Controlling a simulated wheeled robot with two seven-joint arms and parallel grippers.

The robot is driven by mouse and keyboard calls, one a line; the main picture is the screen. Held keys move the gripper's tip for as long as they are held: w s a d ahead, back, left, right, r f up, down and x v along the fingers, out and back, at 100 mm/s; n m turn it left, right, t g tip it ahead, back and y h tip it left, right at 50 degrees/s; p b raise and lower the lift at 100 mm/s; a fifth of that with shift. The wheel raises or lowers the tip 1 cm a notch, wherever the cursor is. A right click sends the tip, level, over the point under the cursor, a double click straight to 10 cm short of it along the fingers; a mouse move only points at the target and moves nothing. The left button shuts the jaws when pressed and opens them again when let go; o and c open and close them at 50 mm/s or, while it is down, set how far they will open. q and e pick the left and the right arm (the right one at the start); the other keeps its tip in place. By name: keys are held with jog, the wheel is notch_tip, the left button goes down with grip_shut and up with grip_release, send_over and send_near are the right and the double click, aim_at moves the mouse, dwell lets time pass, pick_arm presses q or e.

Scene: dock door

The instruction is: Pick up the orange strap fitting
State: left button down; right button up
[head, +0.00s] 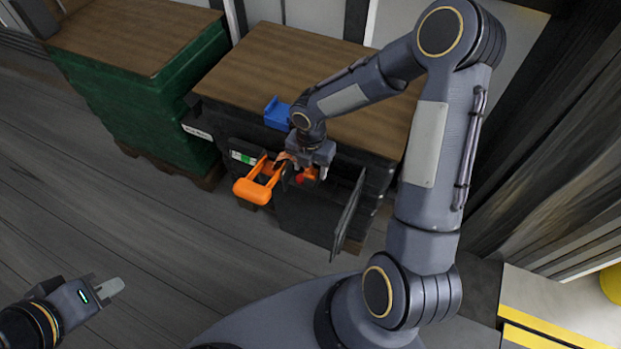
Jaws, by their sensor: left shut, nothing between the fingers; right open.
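An orange object with an open loop (256,190) juts out at the left front of a dark open container. More orange, with a bit of red, shows by my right gripper (305,172); I cannot tell whether it is one piece with the loop or which part is the strap fitting. My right gripper points down over the container, open, with its fingers close to the orange. The gripper and arm hide part of what lies there. My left gripper (112,288) is shut and empty, low at the left over the floor, far from the orange object.
The dark container (305,222) has a raised flap (349,215) on its right. Behind it stands a brown-topped stack (290,65) with a blue holder (277,113) on its edge. A green-sided stack (165,105) stands left. The grey plank floor (110,220) at left is clear.

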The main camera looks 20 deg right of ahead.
notch_tip(320, 180, down, 2)
jog(key=shift+f, duration=0.1)
jog(key=c, duration=1.2)
pick_arm(q)
jog(key=shift+f, duration=0.25)
pick_arm(e)
jog(key=shift+r, duration=0.2)
